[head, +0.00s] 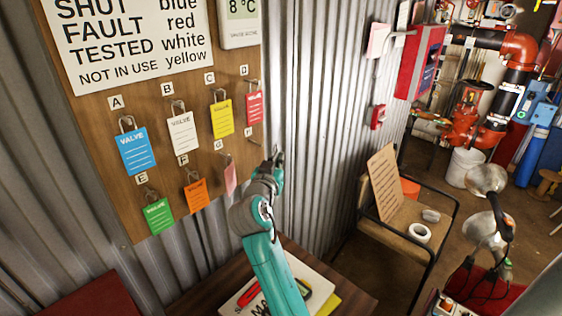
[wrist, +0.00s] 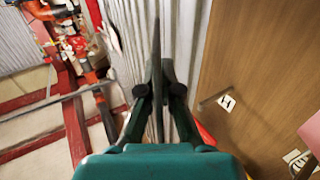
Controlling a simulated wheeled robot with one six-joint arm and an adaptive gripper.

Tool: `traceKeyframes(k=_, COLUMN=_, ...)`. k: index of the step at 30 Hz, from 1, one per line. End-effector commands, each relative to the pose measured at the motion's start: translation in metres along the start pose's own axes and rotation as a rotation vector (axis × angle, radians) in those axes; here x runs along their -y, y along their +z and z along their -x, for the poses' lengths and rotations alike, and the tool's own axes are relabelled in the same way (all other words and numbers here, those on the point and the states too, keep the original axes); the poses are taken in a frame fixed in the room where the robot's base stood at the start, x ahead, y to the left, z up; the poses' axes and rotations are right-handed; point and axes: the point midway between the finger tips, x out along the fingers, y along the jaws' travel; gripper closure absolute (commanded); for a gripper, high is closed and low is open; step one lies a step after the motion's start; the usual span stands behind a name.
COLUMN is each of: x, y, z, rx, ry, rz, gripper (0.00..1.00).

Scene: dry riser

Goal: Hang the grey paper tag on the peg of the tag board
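The tag board (head: 125,215) is a brown wooden panel on the corrugated wall, with lettered pegs. The bare peg by label H (head: 254,142) sticks out at the board's lower right; it also shows in the wrist view (wrist: 214,97), right of my fingers. My gripper (head: 276,163) is in front of the wall, just right of the board. In the wrist view my fingers (wrist: 157,85) are closed together on a thin dark strip (wrist: 156,45), which looks like the grey paper tag seen edge-on. Its face and hole are hidden. The tag appears apart from the peg.
Blue (head: 137,150), white (head: 183,132), yellow (head: 222,119), red (head: 255,107), green (head: 158,216), orange (head: 196,195) and pink (head: 230,179) tags hang on other pegs. A table (head: 190,298) stands below; a chair (head: 425,250) holds a cardboard sheet and tape at right.

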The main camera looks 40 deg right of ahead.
Motion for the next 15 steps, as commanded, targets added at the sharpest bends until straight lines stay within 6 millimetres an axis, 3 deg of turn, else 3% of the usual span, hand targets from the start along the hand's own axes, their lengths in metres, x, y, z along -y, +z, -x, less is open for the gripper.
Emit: traceKeyframes(k=15, x=0.023, y=0.003, z=-0.014, rx=0.001, ry=0.0, rz=0.001, gripper=1.0)
